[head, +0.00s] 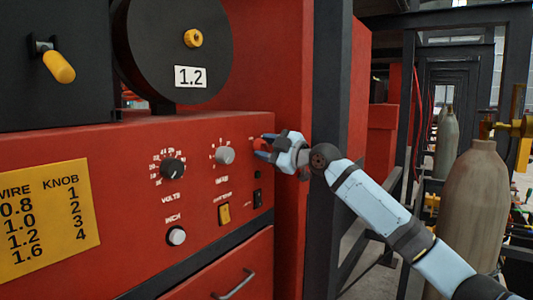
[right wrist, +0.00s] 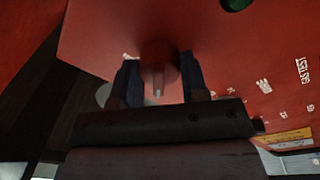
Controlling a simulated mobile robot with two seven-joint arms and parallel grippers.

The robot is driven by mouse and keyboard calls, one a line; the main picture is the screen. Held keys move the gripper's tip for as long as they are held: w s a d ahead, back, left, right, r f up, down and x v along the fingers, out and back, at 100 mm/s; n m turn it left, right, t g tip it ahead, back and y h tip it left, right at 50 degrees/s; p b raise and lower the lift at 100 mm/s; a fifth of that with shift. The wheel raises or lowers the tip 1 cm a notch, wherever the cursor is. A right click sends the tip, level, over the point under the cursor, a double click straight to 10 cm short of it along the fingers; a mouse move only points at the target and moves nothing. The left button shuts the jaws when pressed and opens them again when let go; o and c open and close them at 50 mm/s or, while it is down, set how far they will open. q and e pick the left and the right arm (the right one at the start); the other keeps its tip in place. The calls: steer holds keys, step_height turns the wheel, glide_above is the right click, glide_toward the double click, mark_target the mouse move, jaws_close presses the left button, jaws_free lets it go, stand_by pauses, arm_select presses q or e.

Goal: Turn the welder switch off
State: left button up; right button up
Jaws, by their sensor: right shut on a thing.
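The welder (head: 130,150) is a red cabinet with a control panel on the left of the head view. A red switch knob (head: 259,144) sits at the right end of the panel, largely covered by my gripper. My right gripper (head: 266,149) is at this knob, with its blue fingers on either side of it. In the right wrist view the red switch knob (right wrist: 158,60), with a pale pointer, lies between the two fingers of my right gripper (right wrist: 158,77), which is shut on it. The exact switch position is not readable. My left gripper is not in view.
The panel also has a black volts knob (head: 173,168), a grey knob (head: 225,155), a white inch knob (head: 177,236) and a yellow switch (head: 224,213). A dark post (head: 331,90) stands close behind my right wrist. A gas cylinder (head: 472,205) stands at right.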

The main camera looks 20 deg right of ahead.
steer(key=shift+n, duration=0.6)
steer(key=o, duration=0.9)
steer(key=b+v, duration=0.2)
steer(key=v, duration=1.1)
steer(key=shift+s+d, duration=0.25)
steer(key=shift+s, duration=0.05)
steer(key=shift+f, duration=0.1)
